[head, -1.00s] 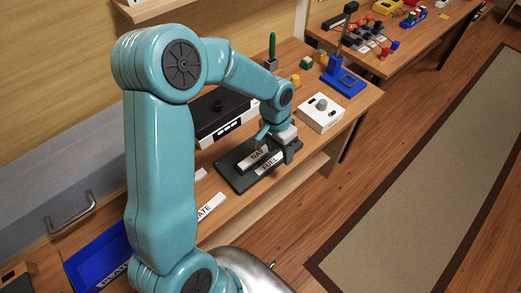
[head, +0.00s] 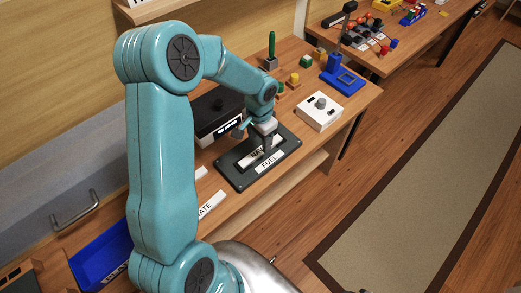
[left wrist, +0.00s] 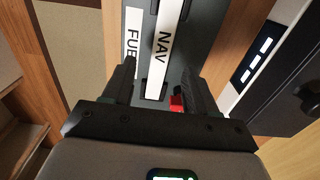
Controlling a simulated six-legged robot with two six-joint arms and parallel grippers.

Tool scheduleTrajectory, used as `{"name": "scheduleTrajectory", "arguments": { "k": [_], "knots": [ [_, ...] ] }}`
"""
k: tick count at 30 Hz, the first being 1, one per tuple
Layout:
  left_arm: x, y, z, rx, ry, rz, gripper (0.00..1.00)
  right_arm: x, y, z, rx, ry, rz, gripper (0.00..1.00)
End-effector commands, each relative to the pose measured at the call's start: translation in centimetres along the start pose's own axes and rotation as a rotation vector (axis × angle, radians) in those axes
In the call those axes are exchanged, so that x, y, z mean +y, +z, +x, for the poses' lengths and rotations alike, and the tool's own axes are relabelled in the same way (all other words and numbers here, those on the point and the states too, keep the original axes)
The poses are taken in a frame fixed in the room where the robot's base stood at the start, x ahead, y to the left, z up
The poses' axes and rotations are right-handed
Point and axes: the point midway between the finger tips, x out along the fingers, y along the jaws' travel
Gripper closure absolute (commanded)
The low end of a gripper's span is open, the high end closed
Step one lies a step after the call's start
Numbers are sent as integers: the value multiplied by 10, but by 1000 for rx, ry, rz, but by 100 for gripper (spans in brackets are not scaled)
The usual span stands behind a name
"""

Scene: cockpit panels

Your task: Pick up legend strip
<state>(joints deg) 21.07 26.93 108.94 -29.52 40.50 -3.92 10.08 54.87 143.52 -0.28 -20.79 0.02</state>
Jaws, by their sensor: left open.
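A white legend strip marked NAV (head: 257,153) lies on a dark plate (head: 232,174) on the bench. A second white strip marked FUEL (head: 270,162) lies along the plate's front edge. My left gripper (head: 259,140) is over the NAV strip and partly hides it. In the left wrist view, the open fingers (left wrist: 160,84) stand on either side of the NAV strip (left wrist: 162,45), whose near end reaches between them. The FUEL strip (left wrist: 132,42) runs just outside the left finger. I cannot tell whether the fingers touch the plate. My right gripper is out of view.
A black box (head: 216,110) stands behind the plate, and a white box with a grey knob (head: 319,112) stands to its right. A blue stand (head: 343,79) is farther back. A blue tray (head: 100,255) and another lettered strip (head: 211,205) are at the near left.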

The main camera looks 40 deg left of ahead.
Motion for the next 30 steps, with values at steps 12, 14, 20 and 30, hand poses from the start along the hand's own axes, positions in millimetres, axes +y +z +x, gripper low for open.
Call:
{"name": "scheduleTrajectory", "arguments": {
  "k": [12, 14, 20, 30],
  "knots": [
    [-1, -4, 51, -2, 1, -1, 43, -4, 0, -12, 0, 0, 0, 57],
    [-1, -4, 52, 0, 1, -1, 43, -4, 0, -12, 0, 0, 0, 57],
    [-1, -4, 52, 0, 0, -1, 62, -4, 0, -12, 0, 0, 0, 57],
    [-1, -5, 51, 0, 0, 0, 100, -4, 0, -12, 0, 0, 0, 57]
  ]
}}
